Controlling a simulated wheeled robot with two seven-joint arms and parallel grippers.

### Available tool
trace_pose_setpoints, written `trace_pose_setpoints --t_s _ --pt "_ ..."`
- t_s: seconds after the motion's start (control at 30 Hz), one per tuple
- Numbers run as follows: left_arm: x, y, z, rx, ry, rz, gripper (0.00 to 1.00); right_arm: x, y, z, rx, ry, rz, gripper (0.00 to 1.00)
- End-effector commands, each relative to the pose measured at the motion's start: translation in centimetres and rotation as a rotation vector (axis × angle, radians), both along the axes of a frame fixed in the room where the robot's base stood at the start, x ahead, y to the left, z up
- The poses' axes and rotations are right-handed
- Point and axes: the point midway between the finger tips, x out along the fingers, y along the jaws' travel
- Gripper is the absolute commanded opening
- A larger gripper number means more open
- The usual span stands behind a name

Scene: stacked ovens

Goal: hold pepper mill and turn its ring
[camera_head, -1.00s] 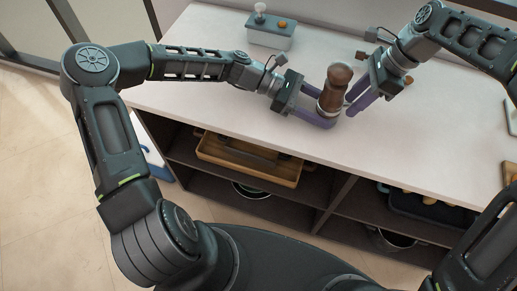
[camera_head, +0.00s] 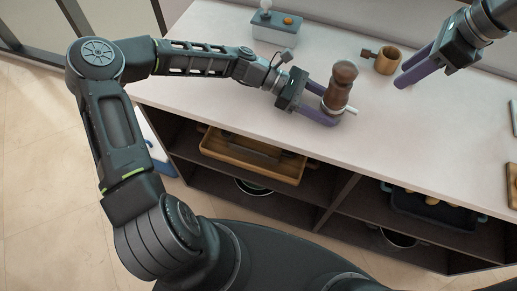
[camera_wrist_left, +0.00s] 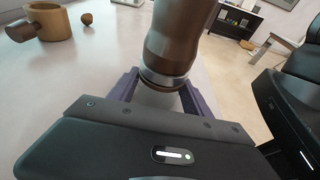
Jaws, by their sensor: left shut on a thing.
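The pepper mill (camera_head: 341,83) is a dark brown wooden mill standing upright on the pale counter. A thin pale band, its ring (camera_wrist_left: 163,80), shows low on the mill in the left wrist view, where the mill's body (camera_wrist_left: 178,35) rises out of the top of the picture. A short white peg (camera_head: 352,110) sticks out to the right near the mill's base. My left gripper (camera_head: 327,108) is shut on the lower part of the mill, one finger on each side. My right gripper (camera_head: 408,68) is up and to the right, apart from the mill, its fingers open and empty.
A wooden mug (camera_head: 388,61) with a side handle stands behind and right of the mill. A grey-blue box (camera_head: 275,33) sits at the counter's back left. Trays and pots fill the shelves below.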

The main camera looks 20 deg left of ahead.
Motion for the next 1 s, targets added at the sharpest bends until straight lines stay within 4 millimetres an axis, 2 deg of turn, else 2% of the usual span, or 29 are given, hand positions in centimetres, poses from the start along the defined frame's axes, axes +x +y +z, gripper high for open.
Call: trace_pose_setpoints --t_s 0.13,0.27,0.5,1.0 --pt "0.0 0.0 0.0 0.0 0.0 0.0 0.34 -0.8 -1.1 3.1 -0.013 -0.058 -0.044 0.35" --pt "0.0 0.0 0.0 0.0 0.0 0.0 0.34 -2.3 -1.1 5.4 -0.009 -0.106 -0.046 0.35" --pt "0.0 0.0 0.0 0.0 0.0 -0.001 0.34 -4.7 3.4 3.9 0.038 -0.094 0.131 0.35" --pt "0.0 0.0 0.0 0.0 0.0 -0.001 0.34 -9.4 11.8 -1.1 0.155 -0.024 0.467 0.35"
